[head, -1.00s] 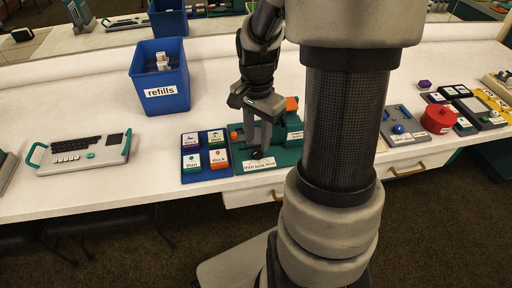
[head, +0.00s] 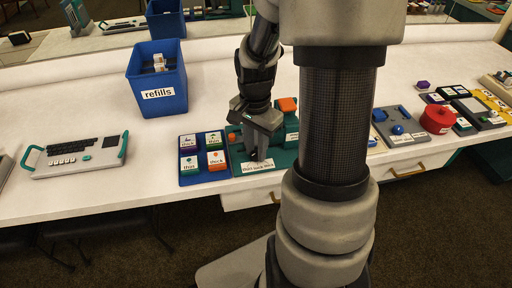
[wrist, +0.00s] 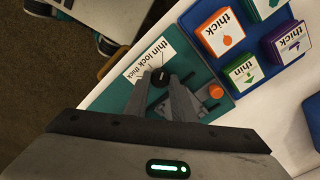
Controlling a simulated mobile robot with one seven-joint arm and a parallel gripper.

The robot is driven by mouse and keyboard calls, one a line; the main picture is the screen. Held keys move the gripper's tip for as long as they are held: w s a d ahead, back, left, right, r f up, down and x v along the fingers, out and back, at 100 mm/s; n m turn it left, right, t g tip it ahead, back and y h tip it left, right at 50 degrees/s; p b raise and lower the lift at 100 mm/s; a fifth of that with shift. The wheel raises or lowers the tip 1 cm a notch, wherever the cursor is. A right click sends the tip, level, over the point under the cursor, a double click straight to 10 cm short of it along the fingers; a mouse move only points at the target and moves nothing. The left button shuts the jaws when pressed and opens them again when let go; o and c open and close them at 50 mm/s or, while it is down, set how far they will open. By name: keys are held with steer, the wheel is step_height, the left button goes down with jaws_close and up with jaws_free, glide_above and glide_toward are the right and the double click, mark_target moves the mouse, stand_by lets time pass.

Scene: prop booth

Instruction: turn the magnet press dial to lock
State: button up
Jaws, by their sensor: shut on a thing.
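The magnet press (head: 236,155) is a teal unit on the white counter, with an orange knob (head: 231,137) and an orange part (head: 287,105) at the back. Its front label (head: 257,168) reads "thin lock thick", and it also shows in the wrist view (wrist: 150,57). The black dial (wrist: 160,77) sits beside the label's "lock" word. My gripper (head: 256,157) points down over the press's front, its two fingers closed on either side of the dial. In the head view the fingers hide most of the dial. I cannot tell exactly where its mark points.
A blue tray (head: 187,178) with several labelled blocks adjoins the press on the left. A blue "refills" bin (head: 158,96) stands behind. A keyboard device (head: 78,155) lies at far left. A red round pot (head: 437,119) and other devices sit right. Counter behind the press is clear.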

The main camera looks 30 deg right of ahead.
mark_target(254, 153)
steer(key=shift+n, duration=0.3)
steer(key=n+p, duration=0.2)
steer(key=n, duration=0.3)
steer(key=shift+r, duration=0.15)
steer(key=n+p, duration=0.2)
steer(key=n, duration=0.4)
steer(key=shift+w, duration=0.1)
stand_by(0.4)
steer(key=o, duration=0.8)
steer(key=shift+a, duration=0.1)
step_height(254, 153, up, 17)
steer(key=p, duration=0.4)
steer(key=shift+a+r, duration=0.1)
